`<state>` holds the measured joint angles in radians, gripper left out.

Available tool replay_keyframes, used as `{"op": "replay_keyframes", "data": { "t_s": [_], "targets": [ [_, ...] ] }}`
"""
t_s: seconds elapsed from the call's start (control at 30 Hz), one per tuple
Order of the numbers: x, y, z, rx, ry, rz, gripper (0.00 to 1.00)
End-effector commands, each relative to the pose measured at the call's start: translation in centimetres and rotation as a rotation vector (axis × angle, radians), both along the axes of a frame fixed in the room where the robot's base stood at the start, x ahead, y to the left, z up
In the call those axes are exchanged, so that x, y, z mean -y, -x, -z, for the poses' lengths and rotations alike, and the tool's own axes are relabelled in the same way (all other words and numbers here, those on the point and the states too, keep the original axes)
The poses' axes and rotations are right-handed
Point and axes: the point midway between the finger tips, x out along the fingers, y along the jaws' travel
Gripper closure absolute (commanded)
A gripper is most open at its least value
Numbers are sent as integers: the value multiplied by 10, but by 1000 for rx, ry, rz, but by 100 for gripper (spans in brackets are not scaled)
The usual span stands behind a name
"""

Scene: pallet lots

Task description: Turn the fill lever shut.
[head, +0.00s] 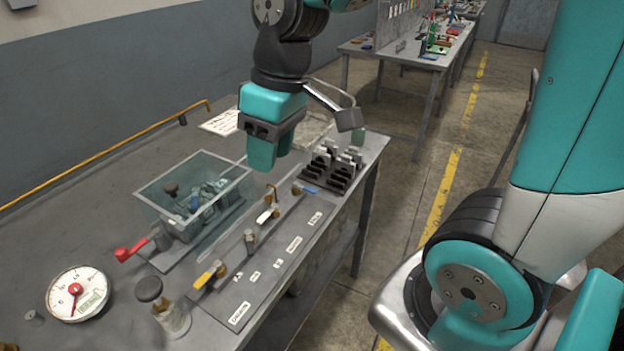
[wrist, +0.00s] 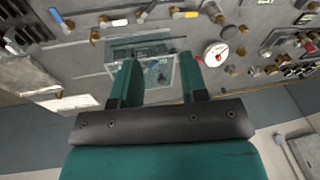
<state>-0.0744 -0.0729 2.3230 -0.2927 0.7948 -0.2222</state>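A row of small levers runs along the bench panel (head: 222,298): a yellow-handled lever (head: 204,279), a brass-and-grey one (head: 250,241), a white-handled one (head: 264,216), a brass one (head: 271,193) and a blue-handled one (head: 309,188). A red-handled lever (head: 131,250) sits beside the clear tank (head: 160,207). The labels are too small to read, so I cannot tell which lever is the fill lever. My gripper (head: 267,163) hangs above the bench behind the row, empty. In the wrist view its fingers (wrist: 158,82) are apart, with the tank beyond them.
A black rack (head: 333,172) of upright pieces sits at the bench's far right. A white sheet (head: 219,122) lies behind. Clear floor with a yellow line (head: 440,200) runs right of the bench.

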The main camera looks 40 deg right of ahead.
Motion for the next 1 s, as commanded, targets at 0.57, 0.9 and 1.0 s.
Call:
{"op": "replay_keyframes", "data": {
  "t_s": [0.57, 0.9, 1.0],
  "targets": [
    [161, -111, 74, -81, 204, 166, 60],
    [160, -110, 152, -83, 203, 165, 60],
    [160, -110, 174, -82, 203, 167, 60]
  ]
}}
